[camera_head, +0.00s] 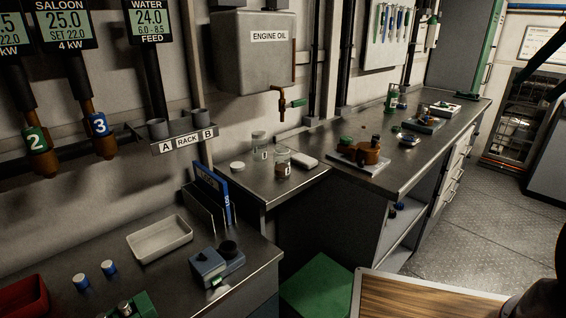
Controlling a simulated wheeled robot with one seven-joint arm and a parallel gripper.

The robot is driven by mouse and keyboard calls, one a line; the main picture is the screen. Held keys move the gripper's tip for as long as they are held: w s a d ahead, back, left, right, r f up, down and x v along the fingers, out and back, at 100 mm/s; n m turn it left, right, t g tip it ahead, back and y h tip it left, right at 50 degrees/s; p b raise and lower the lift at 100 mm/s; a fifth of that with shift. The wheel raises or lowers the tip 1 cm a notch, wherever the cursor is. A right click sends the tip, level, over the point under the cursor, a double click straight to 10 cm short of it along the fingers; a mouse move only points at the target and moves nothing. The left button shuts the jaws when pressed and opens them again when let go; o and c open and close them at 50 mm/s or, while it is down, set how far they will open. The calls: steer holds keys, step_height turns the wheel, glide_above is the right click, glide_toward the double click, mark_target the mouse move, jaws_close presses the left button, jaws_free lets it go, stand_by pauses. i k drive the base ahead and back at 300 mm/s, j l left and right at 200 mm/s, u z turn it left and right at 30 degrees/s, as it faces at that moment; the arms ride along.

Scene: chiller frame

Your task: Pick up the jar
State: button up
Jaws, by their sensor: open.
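Two small clear glass jars stand on the small steel counter below the engine oil tank. The rear jar (259,139) looks empty. The front jar (282,162) has something brownish in its lower part and a small label. Both are upright, and I cannot tell which one the task means. A round white lid or disc (237,167) lies to their left. Dark parts at the right edge look like my own arm, but my gripper's fingers do not show.
Blue folders (212,194), a white tray (160,239) and a blue device (215,265) are on the nearer bench. An orange-brown device (362,152) sits on the right counter.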

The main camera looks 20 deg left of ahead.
mark_target(282, 157)
steer(key=j+u, duration=0.15)
steer(key=u, duration=0.3)
steer(key=j+u, duration=0.15)
steer(key=u, duration=0.35)
steer(key=j+u, duration=0.2)
steer(key=u, duration=0.25)
